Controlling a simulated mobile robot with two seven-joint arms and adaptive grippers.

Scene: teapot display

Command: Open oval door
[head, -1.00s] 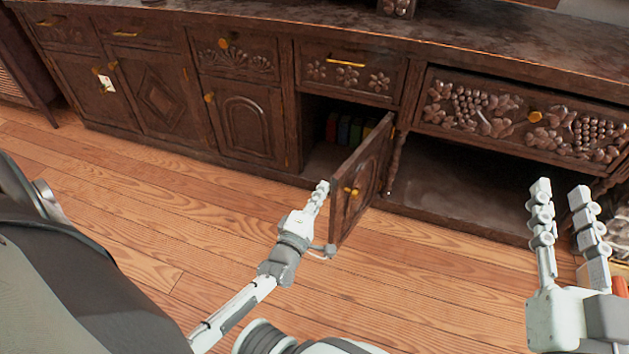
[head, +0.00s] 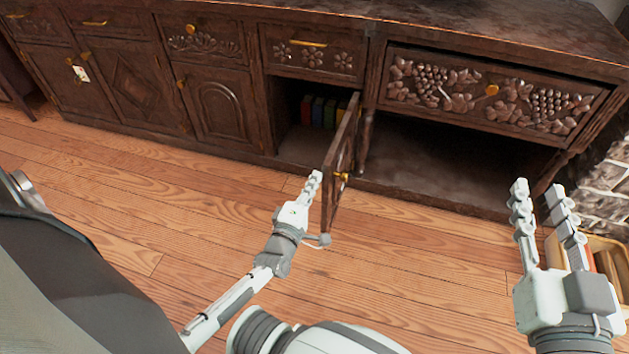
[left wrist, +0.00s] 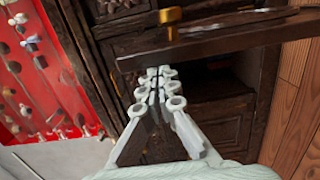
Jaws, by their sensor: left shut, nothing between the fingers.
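The open cabinet door (head: 343,165) stands swung out from the cabinet front, hinged on its right side and seen nearly edge-on. Its gold knob (head: 341,177) faces right, on the outer face; any oval carving is hard to make out. My left gripper (head: 314,178) is shut and empty, at the door's left, inner side near its free edge; contact is unclear. In the left wrist view the closed fingertips (left wrist: 157,72) are close to the dark door edge (left wrist: 220,38), with the gold knob (left wrist: 170,16) beyond it. My right gripper (head: 538,192) is open and empty at the right.
The opened compartment holds several coloured books (head: 318,111). Closed doors, one with an arched panel (head: 220,110), lie to its left. A carved drawer (head: 490,92) sits above an open bay to its right. A crate (head: 602,245) stands at far right. The wooden floor (head: 150,190) in front is clear.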

